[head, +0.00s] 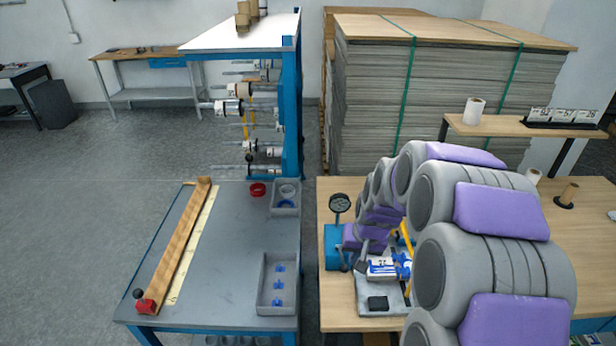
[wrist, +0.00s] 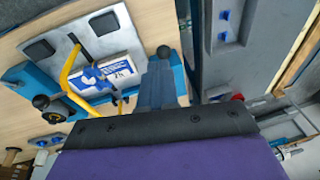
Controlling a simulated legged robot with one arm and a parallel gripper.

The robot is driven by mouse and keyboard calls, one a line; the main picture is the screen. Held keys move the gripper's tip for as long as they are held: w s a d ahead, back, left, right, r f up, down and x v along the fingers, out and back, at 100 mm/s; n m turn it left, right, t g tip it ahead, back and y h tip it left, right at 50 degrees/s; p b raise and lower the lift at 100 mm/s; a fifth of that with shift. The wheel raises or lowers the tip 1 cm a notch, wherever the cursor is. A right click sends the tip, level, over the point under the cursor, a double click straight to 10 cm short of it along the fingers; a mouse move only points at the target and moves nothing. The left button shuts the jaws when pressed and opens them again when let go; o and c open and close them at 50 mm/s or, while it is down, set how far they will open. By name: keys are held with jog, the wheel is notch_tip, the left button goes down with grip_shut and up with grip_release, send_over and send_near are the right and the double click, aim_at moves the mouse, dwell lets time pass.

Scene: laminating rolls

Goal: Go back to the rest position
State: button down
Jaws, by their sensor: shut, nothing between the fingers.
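My arm, with grey links and purple pads, arches over the right wooden bench (head: 540,255) in the head view. Its end points down close to the blue device with the dial gauge (head: 339,203). My gripper (head: 361,265) is small and partly hidden there.
A grey table (head: 225,245) on the left carries a wooden strip (head: 180,240) and a grey tray (head: 262,298) with blue pieces. A gap separates it from the bench. Behind are a blue roll rack (head: 290,110), stacked sheets (head: 450,90) and a raised shelf (head: 500,127).

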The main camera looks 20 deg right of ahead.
jog(key=s+a+r+n+g, duration=0.2)
jog(key=s+a+r, duration=0.4)
jog(key=s+a, duration=0.6)
jog(key=s+r+n+g, duration=0.2)
jog(key=s, duration=1.6)
jog(key=shift+s+a+r+h, duration=0.3)
jog(key=shift+s+a+r, duration=0.05)
jog(key=shift+s+r, duration=0.05)
jog(key=shift+w, duration=0.1)
